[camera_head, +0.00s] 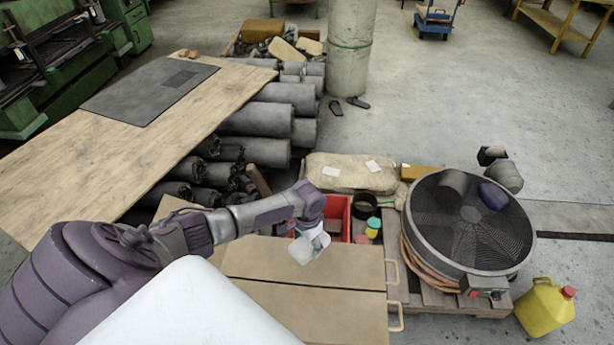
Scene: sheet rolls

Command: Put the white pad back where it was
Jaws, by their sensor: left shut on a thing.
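My left arm reaches in from the left, and its gripper (314,231) is over the right part of the brown boxes. It is shut on a small white pad (303,250), which hangs just above the far edge of a brown box top (290,262). The fingertips are small and partly hidden by the pad and wrist. A red crate (338,208) stands right behind the gripper, partly covered by it. My right gripper is not in view.
A large drum fan (470,215) stands on a pallet at the right, with a yellow jerrycan (545,306) beside it. Small jars (373,226) stand near the crate. A wooden board (95,155) lies at the left beside dark sheet rolls (255,120).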

